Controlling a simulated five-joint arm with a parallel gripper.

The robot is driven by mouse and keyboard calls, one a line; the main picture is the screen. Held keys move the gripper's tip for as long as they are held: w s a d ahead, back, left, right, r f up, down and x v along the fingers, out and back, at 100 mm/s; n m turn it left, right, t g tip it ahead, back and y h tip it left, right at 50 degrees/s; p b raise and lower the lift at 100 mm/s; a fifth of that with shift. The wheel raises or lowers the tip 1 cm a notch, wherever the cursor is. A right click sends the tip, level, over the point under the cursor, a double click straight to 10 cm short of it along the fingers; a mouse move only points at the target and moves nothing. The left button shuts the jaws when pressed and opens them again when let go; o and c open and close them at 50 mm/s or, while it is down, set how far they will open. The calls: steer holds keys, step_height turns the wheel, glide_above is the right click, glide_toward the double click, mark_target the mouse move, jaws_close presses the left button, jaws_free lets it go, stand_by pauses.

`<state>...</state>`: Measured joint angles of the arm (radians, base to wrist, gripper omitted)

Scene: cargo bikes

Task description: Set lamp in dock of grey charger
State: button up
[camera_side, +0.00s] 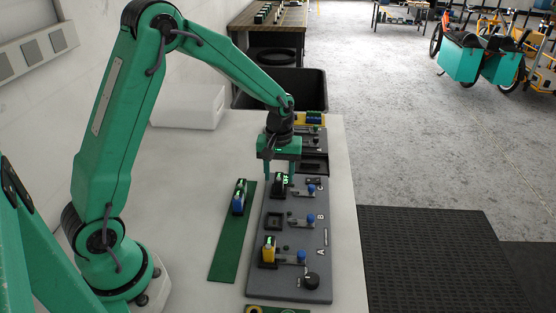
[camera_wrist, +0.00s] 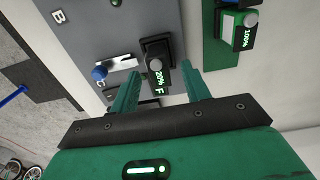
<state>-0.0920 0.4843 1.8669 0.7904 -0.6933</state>
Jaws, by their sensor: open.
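The grey charger (camera_side: 290,238) lies on the bench with docks in a row beside the letters A, B and C. A lamp with a green display (camera_side: 278,184) stands at the dock by C; in the wrist view this dark lamp (camera_wrist: 158,76) reads 20%. My gripper (camera_side: 279,176) is open above it, its fingers on either side in the wrist view (camera_wrist: 161,85); I cannot tell whether they touch it. The dock by B (camera_side: 275,221) is empty. A yellow lamp (camera_side: 269,250) stands in the dock by A. A blue lamp (camera_side: 239,198) stands on a green strip; a lamp reading 100% (camera_wrist: 236,28) shows in the wrist view.
A white box (camera_side: 188,108) is at the back left. The bench left of the green strip (camera_side: 226,256) is clear.

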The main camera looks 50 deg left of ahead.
mark_target(279, 175)
step_height(279, 175, up, 6)
steer(key=shift+f, duration=0.15)
steer(key=shift+r, duration=0.2)
steer(key=shift+s+d+r, duration=0.1)
steer(key=shift+s+r, duration=0.1)
steer(key=shift+r, duration=0.2)
steer(key=s+d+r+m+t, duration=0.2)
steer(key=s+r+m, duration=0.2)
steer(key=s, duration=0.6)
steer(key=s+d+r+m+t, duration=0.2)
steer(key=s+r+m, duration=0.3)
steer(key=s+r, duration=0.3)
steer(key=s+t, duration=0.1)
steer(key=s, duration=0.2)
steer(key=shift+s+t, duration=0.3)
